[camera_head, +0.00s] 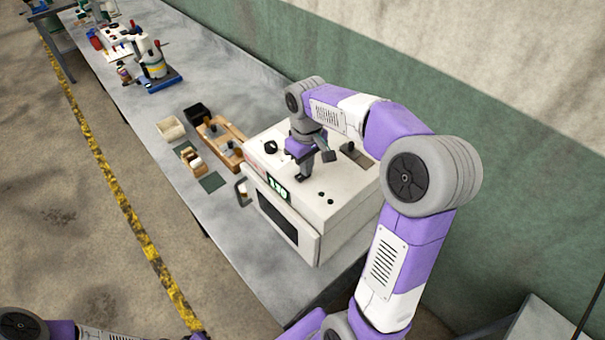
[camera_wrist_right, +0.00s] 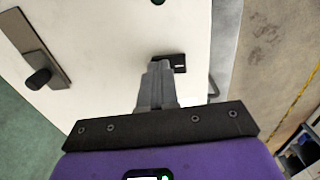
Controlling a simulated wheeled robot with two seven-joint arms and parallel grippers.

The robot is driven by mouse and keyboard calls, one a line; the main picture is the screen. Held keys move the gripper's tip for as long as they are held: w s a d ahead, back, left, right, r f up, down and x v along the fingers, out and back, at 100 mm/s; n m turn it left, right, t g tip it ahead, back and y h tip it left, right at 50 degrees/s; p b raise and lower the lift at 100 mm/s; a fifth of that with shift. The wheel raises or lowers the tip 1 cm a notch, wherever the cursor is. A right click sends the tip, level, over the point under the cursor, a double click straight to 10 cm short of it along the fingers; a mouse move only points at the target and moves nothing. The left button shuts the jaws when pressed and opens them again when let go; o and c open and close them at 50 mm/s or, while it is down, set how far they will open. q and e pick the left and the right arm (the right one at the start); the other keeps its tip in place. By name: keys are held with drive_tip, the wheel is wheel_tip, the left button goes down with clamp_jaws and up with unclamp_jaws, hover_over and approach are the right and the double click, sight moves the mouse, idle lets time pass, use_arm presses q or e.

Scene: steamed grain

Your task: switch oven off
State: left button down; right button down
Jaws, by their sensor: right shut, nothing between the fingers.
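The oven (camera_head: 335,215) is a white box on the grey table, with a dark front window and a lit green display (camera_head: 278,188) that seems to read 130. My right gripper (camera_head: 303,177) is over the oven's top panel, fingers shut and empty. In the right wrist view, the shut fingertips (camera_wrist_right: 161,68) are beside a small black switch-like part (camera_wrist_right: 180,62) on the white panel and partly hide it. I cannot tell whether they touch it. A plate with a black knob (camera_wrist_right: 38,78) is at the left of that view. My left gripper is out of view.
On the oven top are a black knob (camera_head: 271,146) and small dark buttons (camera_head: 321,194). Left of the oven stand a wooden tray (camera_head: 219,131), a cream bin (camera_head: 171,128) and a black bin (camera_head: 196,112). A wall runs behind the table.

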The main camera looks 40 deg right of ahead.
wheel_tip(320, 180, up, 7)
drive_tip(key=p, duration=0.6)
idle(0.6)
